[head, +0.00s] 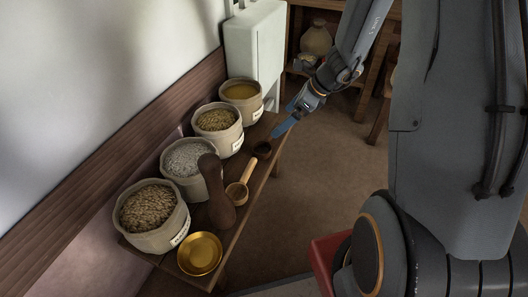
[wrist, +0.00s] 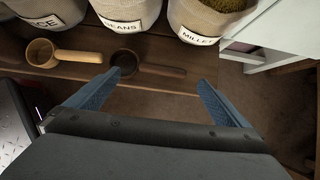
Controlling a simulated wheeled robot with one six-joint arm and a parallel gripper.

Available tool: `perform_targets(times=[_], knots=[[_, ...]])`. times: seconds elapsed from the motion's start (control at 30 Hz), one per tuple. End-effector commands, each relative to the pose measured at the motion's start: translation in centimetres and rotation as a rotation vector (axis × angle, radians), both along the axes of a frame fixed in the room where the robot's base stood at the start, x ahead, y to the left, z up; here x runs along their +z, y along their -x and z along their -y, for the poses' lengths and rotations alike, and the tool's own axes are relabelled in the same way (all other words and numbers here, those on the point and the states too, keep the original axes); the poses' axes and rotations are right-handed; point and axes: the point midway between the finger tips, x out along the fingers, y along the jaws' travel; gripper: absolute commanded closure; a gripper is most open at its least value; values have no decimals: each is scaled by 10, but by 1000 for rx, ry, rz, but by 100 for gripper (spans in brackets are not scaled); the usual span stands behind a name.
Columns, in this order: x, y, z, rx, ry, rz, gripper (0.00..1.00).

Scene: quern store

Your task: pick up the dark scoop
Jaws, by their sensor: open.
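The dark scoop (wrist: 126,60) lies on the wooden bench, its round bowl to the left and its brown handle stretching right in the wrist view. In the head view its dark bowl (head: 262,149) shows near the bench's right edge, just below my fingertips. My gripper (head: 277,134) is open, with blue fingers. In the wrist view my gripper (wrist: 158,80) has its fingers spread wide to either side of the scoop's handle side, with nothing between them held. The scoop appears beyond the fingertips, not touching them as far as I can tell.
A light wooden scoop (head: 236,192) lies nearby on the bench (head: 228,228). Several grain sacks, including the millet sack (wrist: 212,18), line the wall side. A dark brown tall object (head: 214,190) and a brass bowl (head: 199,253) stand at the near end. A pale cabinet (head: 258,50) is behind.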

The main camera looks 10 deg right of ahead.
Motion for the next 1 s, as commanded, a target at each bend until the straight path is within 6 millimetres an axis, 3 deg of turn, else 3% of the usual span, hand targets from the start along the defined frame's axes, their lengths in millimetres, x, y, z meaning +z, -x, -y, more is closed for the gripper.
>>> perform_targets(times=[0.43, 0.7, 1.0], knots=[[-33, -13, -13, -3, -1, -2, 0], [-62, -24, -26, -2, -2, -1, 0], [-66, -27, -29, -3, -1, 0, 0]])
